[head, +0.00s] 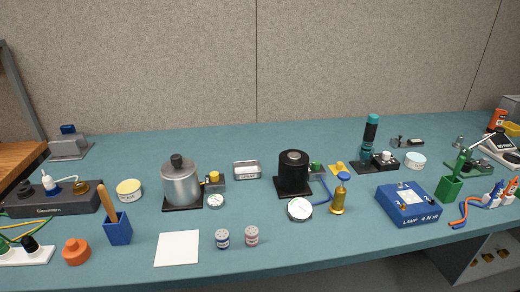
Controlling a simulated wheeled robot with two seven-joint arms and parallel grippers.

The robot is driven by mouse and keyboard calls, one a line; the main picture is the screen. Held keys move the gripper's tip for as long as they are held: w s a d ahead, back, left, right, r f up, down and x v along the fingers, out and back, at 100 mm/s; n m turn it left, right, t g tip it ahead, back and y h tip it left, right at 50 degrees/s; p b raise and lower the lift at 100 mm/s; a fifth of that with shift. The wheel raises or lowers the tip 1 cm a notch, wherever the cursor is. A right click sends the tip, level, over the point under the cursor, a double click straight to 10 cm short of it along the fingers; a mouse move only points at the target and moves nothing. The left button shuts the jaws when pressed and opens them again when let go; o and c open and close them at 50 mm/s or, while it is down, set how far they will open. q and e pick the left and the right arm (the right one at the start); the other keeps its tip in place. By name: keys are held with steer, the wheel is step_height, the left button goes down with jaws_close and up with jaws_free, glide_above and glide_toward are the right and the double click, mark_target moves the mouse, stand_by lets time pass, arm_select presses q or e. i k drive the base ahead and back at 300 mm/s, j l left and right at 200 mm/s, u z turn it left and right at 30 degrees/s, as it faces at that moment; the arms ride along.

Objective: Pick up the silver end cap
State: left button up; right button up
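A silver cylinder (182,187) with a black knob on top stands upright on a black base at the left of centre. A black cylinder (293,175) stands on a black plate near the middle, and a small grey disc (294,155) sits on its top. I cannot tell for sure which of these silvery parts is the silver end cap. Neither of my grippers is in the head view, and nothing is seen held.
A white square sheet (178,248), two small jars (222,238), a blue cup (117,231) and a round gauge (300,209) lie near the front edge. A blue box (407,204) and a green stand (449,188) are at the right.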

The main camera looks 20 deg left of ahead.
mark_target(178, 167)
steer(key=u, duration=1.3)
steer(key=j+z, duration=0.1)
steer(key=j, duration=0.3)
steer(key=k+j+z, duration=0.1)
steer(key=j, duration=0.3)
